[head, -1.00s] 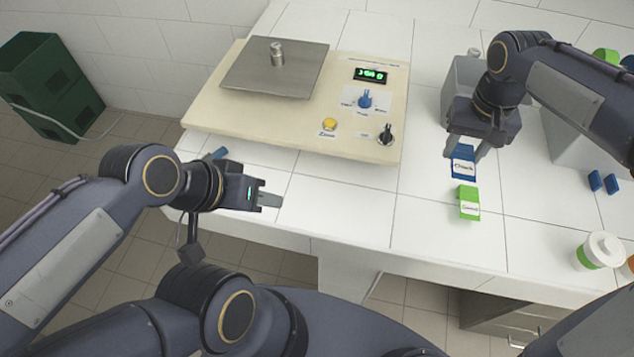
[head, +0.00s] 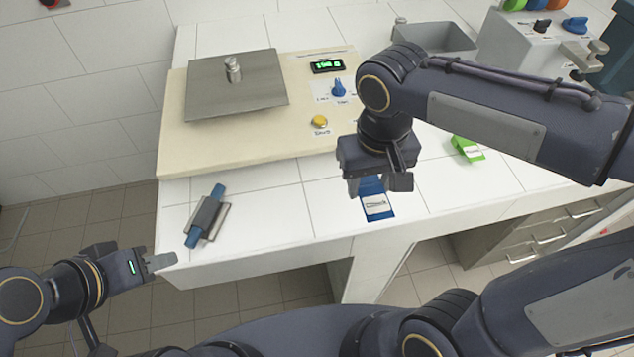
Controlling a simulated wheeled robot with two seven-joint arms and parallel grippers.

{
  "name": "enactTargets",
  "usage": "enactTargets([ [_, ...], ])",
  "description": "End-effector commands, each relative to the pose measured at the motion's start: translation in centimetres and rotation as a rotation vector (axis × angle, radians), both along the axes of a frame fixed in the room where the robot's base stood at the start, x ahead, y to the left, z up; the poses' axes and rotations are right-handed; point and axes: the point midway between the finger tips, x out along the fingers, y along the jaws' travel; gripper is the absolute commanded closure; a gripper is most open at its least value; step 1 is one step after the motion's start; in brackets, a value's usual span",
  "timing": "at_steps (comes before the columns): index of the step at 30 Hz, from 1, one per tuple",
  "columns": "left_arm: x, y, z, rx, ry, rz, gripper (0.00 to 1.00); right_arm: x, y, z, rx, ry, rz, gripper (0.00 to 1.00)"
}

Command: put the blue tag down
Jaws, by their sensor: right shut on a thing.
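The blue tag (head: 376,208) with a white label is in my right gripper (head: 380,184), over the front part of the white tiled table. The jaws are shut on its upper end, and its labelled lower end hangs out toward the table's front edge. I cannot tell whether the tag touches the tabletop. My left gripper (head: 160,262) is at the lower left, just off the table's front left corner. It holds nothing that I can see, and its finger gap is not clear from this angle.
The cream scale unit (head: 250,150) with a steel plate (head: 240,88) stands behind. A blue and grey object (head: 207,217) lies at the table's left. A green tag (head: 467,149) lies at right. A grey bin (head: 440,38) and a control box (head: 520,45) stand back right.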

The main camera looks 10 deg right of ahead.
Motion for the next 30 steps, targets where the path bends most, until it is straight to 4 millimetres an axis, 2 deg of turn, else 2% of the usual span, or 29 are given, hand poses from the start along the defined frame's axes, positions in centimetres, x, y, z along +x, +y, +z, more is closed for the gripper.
enactTargets([
  [7, 0.0, 0.0, 0.8, 0.0, 0.0, 0.0, 0.64, 5.9, 2.2, -2.7, -0.001, 0.007, 0.0, 0.8],
  [12, 0.0, 0.0, 0.8, 0.0, 0.0, 0.0, 0.64, 8.6, 3.1, -6.0, -0.001, 0.006, 0.0, 0.8],
  [15, 0.0, 0.0, 0.9, 0.0, 0.0, 0.0, 0.64, 9.6, 3.5, -7.3, 0.0, 0.005, 0.0, 0.8],
  [22, 0.0, 0.0, 1.0, 0.0, 0.0, 0.0, 0.64, 10.9, 3.9, -8.9, 0.0, 0.003, -0.001, 0.8],
  [27, 0.0, 0.0, 0.9, 0.0, 0.0, 0.0, 0.64, 10.8, 3.9, -11.4, -0.001, 0.003, 0.001, 0.8],
  [30, 0.0, 0.0, 0.9, 0.0, 0.0, 0.0, 0.64, 10.9, 3.9, -11.9, 0.001, 0.001, 0.0, 0.8],
])
